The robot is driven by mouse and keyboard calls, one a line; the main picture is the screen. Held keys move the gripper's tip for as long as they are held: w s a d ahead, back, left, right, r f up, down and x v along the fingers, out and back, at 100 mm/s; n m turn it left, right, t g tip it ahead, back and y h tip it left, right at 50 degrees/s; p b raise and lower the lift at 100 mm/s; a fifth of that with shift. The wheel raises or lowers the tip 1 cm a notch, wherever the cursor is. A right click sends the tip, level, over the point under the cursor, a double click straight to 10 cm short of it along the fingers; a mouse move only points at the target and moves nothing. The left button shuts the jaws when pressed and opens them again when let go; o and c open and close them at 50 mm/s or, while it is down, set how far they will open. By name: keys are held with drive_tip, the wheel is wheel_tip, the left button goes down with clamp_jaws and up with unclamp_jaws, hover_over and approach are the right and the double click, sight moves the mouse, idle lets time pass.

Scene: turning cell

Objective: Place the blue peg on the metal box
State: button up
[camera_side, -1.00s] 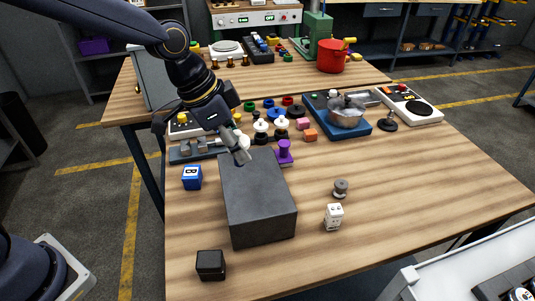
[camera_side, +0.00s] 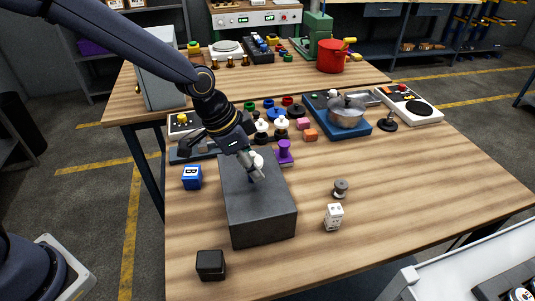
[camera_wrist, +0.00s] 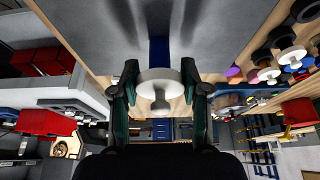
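The metal box (camera_side: 262,215) is a dark grey block at the front left of the wooden table; its top fills the upper part of the wrist view (camera_wrist: 95,28). My gripper (camera_side: 256,170) is over the box top. In the wrist view my gripper (camera_wrist: 160,88) has its fingers on both sides of a white round flange and knob (camera_wrist: 158,78), from which the blue shaft of the blue peg (camera_wrist: 159,50) extends toward the box. In the side view the white knob (camera_side: 257,160) shows, but the fingers mostly hide the shaft. I cannot tell whether the peg touches the box.
A blue lettered cube (camera_side: 192,177) is left of the box, and a black cube (camera_side: 210,264) in front. A purple spool (camera_side: 284,152) stands close behind the box's right side. A white die-like block (camera_side: 334,217) and grey spool (camera_side: 340,188) lie right. The table's right front is clear.

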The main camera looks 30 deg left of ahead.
drive_tip(key=o, duration=0.4)
drive_tip(key=shift+r, duration=0.3)
drive_tip(key=v, duration=1.1)
drive_tip(key=s+a+r+n+t+y, duration=0.2)
drive_tip(key=s+a+n, duration=0.7)
drive_tip(key=s+a, duration=0.7)
drive_tip(key=shift+s+a+r+y, duration=0.2)
drive_tip(key=shift+s+r+y, duration=0.25)
drive_tip(key=shift+s+y, duration=0.15)
